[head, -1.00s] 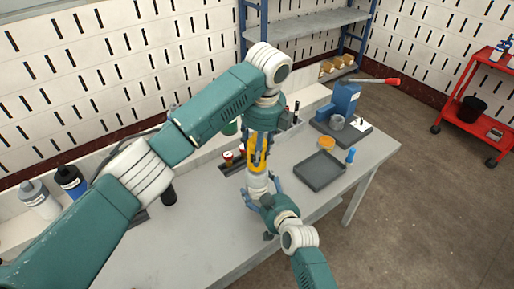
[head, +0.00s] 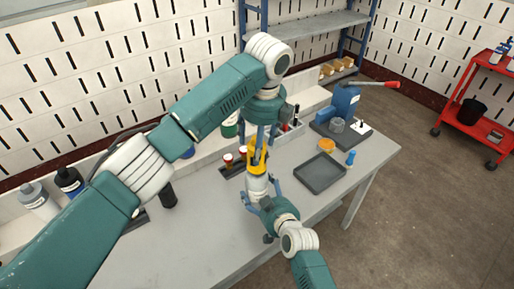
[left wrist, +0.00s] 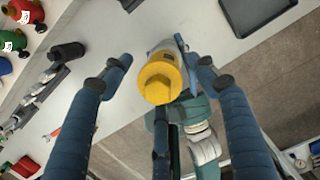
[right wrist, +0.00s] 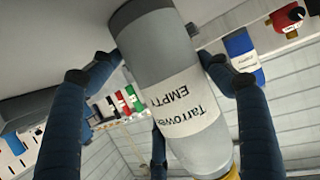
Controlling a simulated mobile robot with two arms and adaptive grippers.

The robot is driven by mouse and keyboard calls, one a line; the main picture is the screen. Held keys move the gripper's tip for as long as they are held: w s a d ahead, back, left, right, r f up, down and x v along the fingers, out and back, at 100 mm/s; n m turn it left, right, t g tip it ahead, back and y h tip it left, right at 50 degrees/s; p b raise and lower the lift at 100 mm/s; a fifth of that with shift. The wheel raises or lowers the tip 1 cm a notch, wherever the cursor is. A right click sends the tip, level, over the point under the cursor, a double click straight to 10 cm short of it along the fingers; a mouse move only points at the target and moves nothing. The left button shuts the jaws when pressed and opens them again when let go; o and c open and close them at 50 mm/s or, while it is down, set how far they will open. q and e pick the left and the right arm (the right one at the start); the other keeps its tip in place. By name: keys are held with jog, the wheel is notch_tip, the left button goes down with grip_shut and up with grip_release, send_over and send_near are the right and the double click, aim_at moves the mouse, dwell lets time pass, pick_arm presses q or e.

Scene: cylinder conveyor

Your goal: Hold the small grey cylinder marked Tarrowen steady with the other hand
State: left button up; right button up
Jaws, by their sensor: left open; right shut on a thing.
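The small grey cylinder (head: 257,186) stands near upright above the bench, with a yellow valve cap (head: 257,160) on top. In the right wrist view the cylinder (right wrist: 165,70) shows a white label reading "Tarrowen" and "EMPTY". My right gripper (head: 259,196) is shut on its body from the front; its fingers (right wrist: 160,60) flank the grey side. My left gripper (head: 264,143) is open just above the cap, fingers pointing down. In the left wrist view the cap (left wrist: 160,80) lies between the spread fingers (left wrist: 165,62), with gaps either side.
A dark grey tray (head: 332,181), an orange dish (head: 326,145) and a blue bottle (head: 350,157) lie to the right. A blue press with a red handle (head: 345,98) stands behind them. Red-capped bottles (head: 228,158) stand just left of the cylinder. The bench front left is clear.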

pick_arm(q)
jog(key=m+h, duration=0.1)
jog(key=m, duration=0.4)
jog(key=shift+m, duration=0.3)
jog(key=shift+m, duration=0.4)
jog(key=m+h, duration=0.1)
jog(key=m, duration=0.4)
jog(key=shift+m, duration=0.3)
jog(key=shift+f, duration=1.3)
jog(key=shift+c, duration=0.6)
